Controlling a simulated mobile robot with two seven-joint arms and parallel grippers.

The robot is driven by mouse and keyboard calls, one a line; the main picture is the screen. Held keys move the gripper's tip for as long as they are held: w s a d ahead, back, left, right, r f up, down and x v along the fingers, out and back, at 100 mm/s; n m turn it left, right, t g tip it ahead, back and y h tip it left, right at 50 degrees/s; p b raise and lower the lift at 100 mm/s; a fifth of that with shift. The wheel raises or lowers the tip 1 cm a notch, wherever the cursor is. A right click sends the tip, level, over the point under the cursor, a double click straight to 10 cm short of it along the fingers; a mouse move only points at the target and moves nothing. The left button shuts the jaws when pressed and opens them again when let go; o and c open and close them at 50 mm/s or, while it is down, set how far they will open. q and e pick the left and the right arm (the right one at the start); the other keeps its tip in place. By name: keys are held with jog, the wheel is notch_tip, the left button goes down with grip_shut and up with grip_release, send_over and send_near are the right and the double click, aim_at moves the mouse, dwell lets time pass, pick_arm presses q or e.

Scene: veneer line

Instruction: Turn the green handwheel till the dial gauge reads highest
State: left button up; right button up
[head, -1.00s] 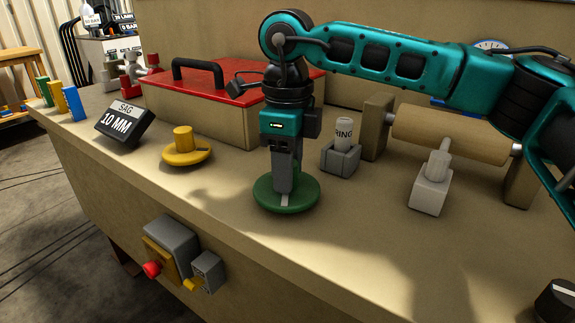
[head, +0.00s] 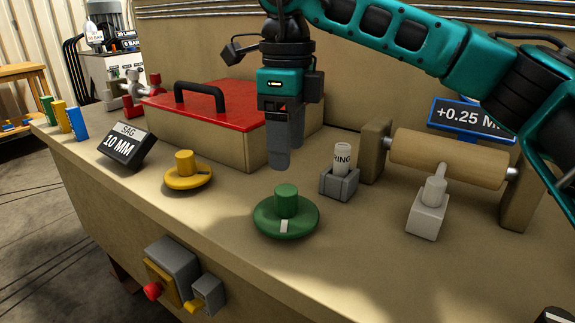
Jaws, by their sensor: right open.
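The green handwheel (head: 264,221) lies flat on the bench top, with an upright green knob and a white mark on its rim facing the front edge. My right gripper (head: 280,160) hangs fingers-down just above and behind the knob in the picture, open and apart from the wheel. A blue-framed display (head: 470,119) at the back right reads "+0.25 M", its end cut off by my arm. The dial gauge's face does not show. My left gripper is not in view.
A yellow handwheel (head: 188,180) and a sign (head: 126,147) reading "SAG 10 MM" stand left of the green wheel. A red-lidded box (head: 210,146) is behind. A wooden roller (head: 447,158), a grey block (head: 428,216) and a labelled cylinder (head: 342,160) stand right.

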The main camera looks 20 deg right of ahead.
jog(key=shift+r, duration=1.85)
jog(key=shift+p, duration=0.3)
